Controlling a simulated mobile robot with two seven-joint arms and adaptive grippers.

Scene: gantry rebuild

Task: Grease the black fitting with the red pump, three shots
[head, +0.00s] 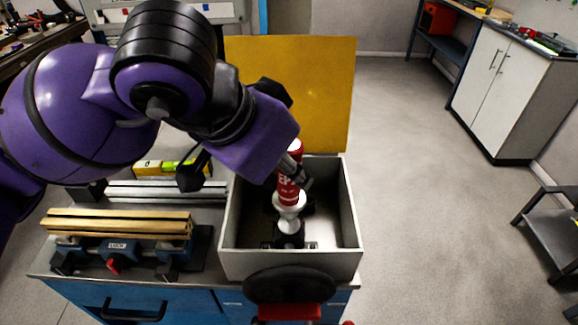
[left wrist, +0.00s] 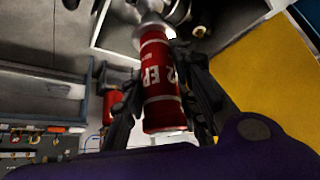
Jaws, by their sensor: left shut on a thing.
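The red pump (head: 289,190) has a white top end and a white flared collar and nozzle below. It stands roughly upright, nozzle down, inside an open grey box. My left gripper (head: 291,174) reaches in from the upper left and is shut on the pump's red body. In the left wrist view the pump (left wrist: 161,85), with white lettering, sits between the dark fingers of the gripper (left wrist: 168,95). The black fitting (head: 291,240) is on the box floor under the nozzle. I cannot tell whether nozzle and fitting touch. My right gripper is not in view.
The grey box (head: 290,264) has high walls around the pump and a raised yellow lid (head: 318,90) behind. A blue vise (head: 120,252) holding wooden strips (head: 120,222) and a yellow level (head: 170,168) lie left. Open floor is to the right.

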